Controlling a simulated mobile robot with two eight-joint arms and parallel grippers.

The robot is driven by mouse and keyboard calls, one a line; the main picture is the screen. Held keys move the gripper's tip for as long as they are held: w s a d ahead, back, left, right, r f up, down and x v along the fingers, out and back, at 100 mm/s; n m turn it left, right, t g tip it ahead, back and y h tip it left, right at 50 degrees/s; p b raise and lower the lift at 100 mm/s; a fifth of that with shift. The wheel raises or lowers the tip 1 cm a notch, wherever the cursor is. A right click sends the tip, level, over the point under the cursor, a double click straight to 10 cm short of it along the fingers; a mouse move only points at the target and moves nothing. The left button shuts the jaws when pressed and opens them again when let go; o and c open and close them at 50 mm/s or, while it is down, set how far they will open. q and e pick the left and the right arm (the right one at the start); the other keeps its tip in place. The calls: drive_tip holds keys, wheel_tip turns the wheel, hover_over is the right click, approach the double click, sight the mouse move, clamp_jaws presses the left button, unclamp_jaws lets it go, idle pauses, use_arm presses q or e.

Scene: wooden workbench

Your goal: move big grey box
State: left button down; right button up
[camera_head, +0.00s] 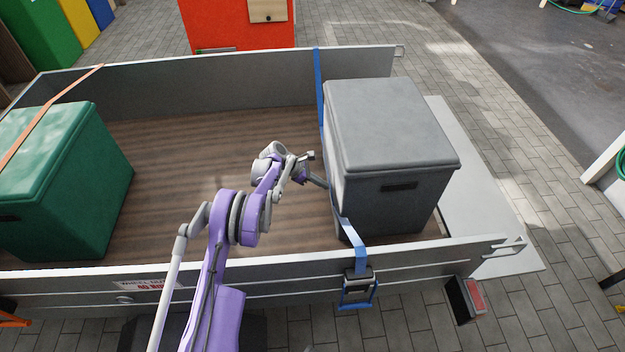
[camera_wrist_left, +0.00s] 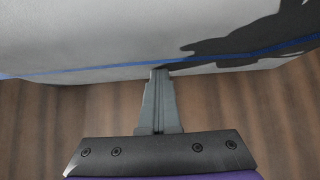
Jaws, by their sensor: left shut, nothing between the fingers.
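The big grey box (camera_head: 395,130) stands upright, lid closed, at the right end of the trailer bed, partly on the flat grey panel side. In the left wrist view the grey box (camera_wrist_left: 120,40) fills the top, with a blue strap across its lower part. My left gripper (camera_head: 322,183) is shut and empty, its fingertips at the left face of the box. In the left wrist view the shut fingers (camera_wrist_left: 158,78) point at the base of that face; contact is hard to tell. My right gripper is not in view.
A blue strap (camera_head: 355,250) runs over the trailer wall (camera_head: 230,280) to a buckle (camera_head: 358,288). A green box (camera_head: 65,180) under an orange strap stands at the left. The wooden bed (camera_head: 180,160) between the boxes is clear. A flat grey panel (camera_head: 480,200) extends at the right.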

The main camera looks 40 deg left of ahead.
sight(330, 180)
use_arm(q)
drive_tip(key=d, duration=0.1)
drive_tip(key=w+d, duration=0.1)
drive_tip(key=w+d+b, duration=0.1)
drive_tip(key=d, duration=0.1)
drive_tip(key=shift+w+d+r, duration=0.1)
drive_tip(key=shift+w+r, duration=0.05)
drive_tip(key=shift+w, duration=0.1)
drive_tip(key=shift+w+d, duration=0.15)
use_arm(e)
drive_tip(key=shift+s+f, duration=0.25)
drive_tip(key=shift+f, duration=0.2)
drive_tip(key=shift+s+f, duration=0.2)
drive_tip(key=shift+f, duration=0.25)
use_arm(q)
drive_tip(key=p+v, duration=0.2)
drive_tip(key=v, duration=0.9)
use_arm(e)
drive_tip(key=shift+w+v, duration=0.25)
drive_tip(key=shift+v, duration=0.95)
